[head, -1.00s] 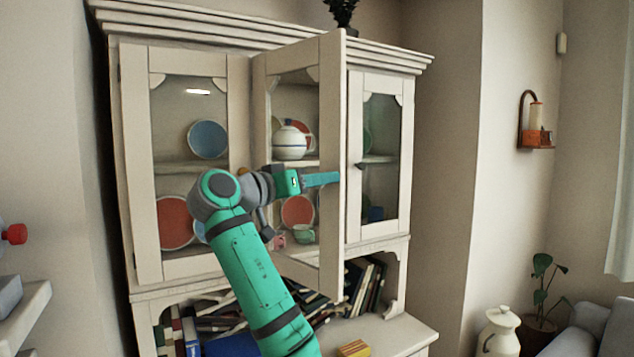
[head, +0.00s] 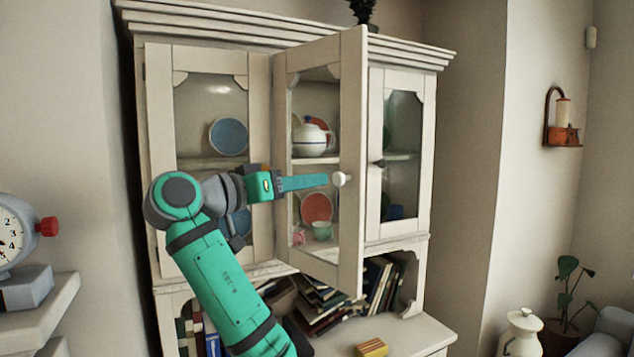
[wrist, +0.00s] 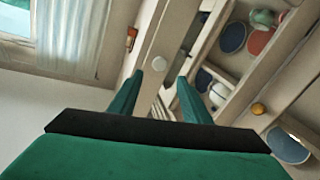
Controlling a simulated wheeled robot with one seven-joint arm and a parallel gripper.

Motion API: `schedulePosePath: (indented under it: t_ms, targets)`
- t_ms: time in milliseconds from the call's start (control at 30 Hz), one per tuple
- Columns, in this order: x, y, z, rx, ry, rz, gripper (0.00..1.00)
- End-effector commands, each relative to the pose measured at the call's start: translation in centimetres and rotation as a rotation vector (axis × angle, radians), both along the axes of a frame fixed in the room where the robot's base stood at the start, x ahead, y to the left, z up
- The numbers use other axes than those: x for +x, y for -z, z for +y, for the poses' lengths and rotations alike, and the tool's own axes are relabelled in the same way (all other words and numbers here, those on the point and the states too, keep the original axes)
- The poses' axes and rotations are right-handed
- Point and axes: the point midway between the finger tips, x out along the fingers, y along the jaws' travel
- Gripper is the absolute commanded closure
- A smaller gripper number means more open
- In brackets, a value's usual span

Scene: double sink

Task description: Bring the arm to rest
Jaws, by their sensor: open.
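My green gripper (head: 304,182) is in front of the white cabinet (head: 265,30), beside its middle glass door (head: 352,110), which stands swung open. Its fingertips end just left of the door's round white knob (head: 339,178). In the wrist view, my gripper (wrist: 160,82) has its two fingers apart with nothing between them. My arm reaches up from the bottom of the head view, bent at the elbow.
A white teapot (head: 309,140), plates and cups stand on the shelves behind the glass. Books (head: 318,300) lie below. A shelf with a clock (head: 10,240) is at the left. A wall lamp (head: 562,130) and a plant (head: 565,285) are at the right.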

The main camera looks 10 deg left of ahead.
Motion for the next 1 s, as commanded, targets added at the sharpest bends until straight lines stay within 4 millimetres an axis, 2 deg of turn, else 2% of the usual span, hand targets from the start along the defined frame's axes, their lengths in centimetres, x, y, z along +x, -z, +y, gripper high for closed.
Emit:
schedulePosePath:
  t_ms: [433,567,667,800,1000]
  targets:
    - [-0.3,0.2,0.2,0.0,0.001,0.003,0.56]
    - [0.8,2.5,0.4,-0.011,-0.025,0.023,0.56]
    - [2.6,6.2,0.9,-0.026,-0.073,0.055,0.56]
    - [5.0,12.9,1.7,-0.045,-0.16,0.103,0.56]
    - [6.9,22.8,2.6,-0.054,-0.282,0.162,0.56]
